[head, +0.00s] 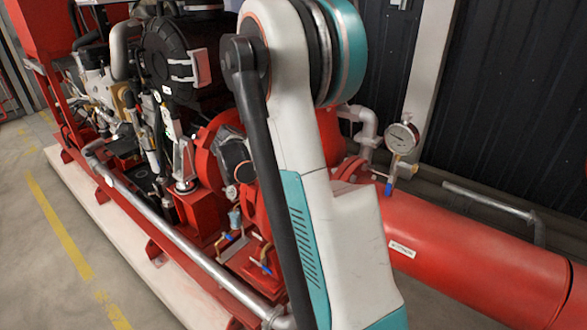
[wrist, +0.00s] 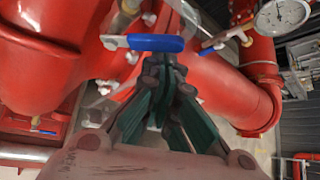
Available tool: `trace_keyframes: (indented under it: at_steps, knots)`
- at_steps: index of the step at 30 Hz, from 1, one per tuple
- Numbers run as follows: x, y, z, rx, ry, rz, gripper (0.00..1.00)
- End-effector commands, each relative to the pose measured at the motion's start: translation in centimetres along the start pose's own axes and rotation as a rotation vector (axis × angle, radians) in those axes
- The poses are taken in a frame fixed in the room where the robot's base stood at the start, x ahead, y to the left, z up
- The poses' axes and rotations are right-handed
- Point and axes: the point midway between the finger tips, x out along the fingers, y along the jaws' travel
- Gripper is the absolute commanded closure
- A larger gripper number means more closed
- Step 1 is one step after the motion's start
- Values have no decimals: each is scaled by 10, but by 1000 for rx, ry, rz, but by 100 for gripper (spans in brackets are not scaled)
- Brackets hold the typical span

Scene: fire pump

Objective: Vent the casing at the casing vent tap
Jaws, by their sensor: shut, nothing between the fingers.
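In the wrist view my gripper (wrist: 165,64) points up the picture with its fingers drawn together and nothing between them. A blue lever handle (wrist: 155,43) on a small tap lies across the picture just beyond the fingertips; I cannot tell whether they touch it. A brass-coloured fitting (wrist: 124,20) stands next to its left end. No label shows that this is the casing vent tap. In the head view my arm hides my gripper, and small blue-handled taps (head: 261,266) show low on the red pump beside the arm.
A second blue lever (wrist: 214,43) sits right of the fingers, below a pressure gauge (wrist: 282,14). The gauge also shows in the head view (head: 402,138). A large red pipe (head: 470,250) runs right. A grey pipe (head: 185,245) crosses the front. Floor (head: 40,270) at left is clear.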

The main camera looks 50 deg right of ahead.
Motion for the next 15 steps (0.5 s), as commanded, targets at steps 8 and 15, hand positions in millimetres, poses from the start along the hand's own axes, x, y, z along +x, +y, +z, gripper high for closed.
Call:
trace_keyframes:
  at_steps: [8,15]
  knots:
    - [-10,1,12,-50,-1,-38,100]
    - [-14,4,17,-49,-1,-37,100]
